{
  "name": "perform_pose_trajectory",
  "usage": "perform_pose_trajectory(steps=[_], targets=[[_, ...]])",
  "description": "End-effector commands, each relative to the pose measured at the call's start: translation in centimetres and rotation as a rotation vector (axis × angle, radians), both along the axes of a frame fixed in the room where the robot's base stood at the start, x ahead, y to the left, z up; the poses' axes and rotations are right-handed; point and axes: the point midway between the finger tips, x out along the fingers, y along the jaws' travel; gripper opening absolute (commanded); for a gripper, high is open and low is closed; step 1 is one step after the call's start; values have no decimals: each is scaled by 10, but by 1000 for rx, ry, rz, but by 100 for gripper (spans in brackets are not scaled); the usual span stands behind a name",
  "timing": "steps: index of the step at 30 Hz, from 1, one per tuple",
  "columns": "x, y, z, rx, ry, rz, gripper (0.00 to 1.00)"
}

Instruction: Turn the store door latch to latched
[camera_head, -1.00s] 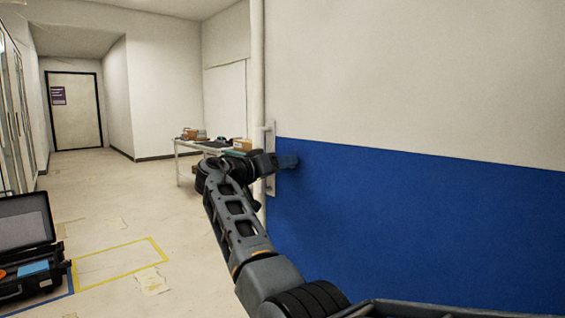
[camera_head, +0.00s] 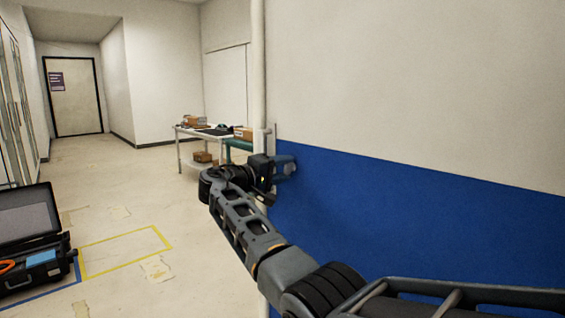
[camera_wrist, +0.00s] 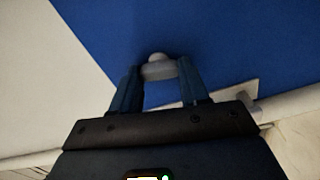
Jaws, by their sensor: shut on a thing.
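The store door (camera_head: 420,215) is at the right in the head view, white above and blue below. Its latch shows in the wrist view as a small light grey lever (camera_wrist: 158,71) with a rounded knob, against the blue. My gripper (camera_wrist: 160,78) is shut on this lever, one dark blue finger on each side. In the head view my gripper (camera_head: 284,166) is at the door's left edge, by the blue part, and mostly hides the latch. I cannot tell the exact angle of the lever.
A pale pipe (camera_head: 257,70) runs upright beside the door edge. A table (camera_head: 190,132) with boxes stands behind my arm. An open black case (camera_head: 35,265) lies on the floor at left, beside a yellow floor outline (camera_head: 125,250). The corridor floor beyond is clear.

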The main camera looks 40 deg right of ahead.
Motion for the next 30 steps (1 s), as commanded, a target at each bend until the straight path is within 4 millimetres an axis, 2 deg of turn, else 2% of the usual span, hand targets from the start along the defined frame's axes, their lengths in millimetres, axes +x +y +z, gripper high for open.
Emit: perform_pose_trajectory(steps=[12,29,30], targets=[[1,1,0,-7,195,3,14],[1,1,-1,-8,225,4,14],[1,1,-1,-9,225,5,46]])
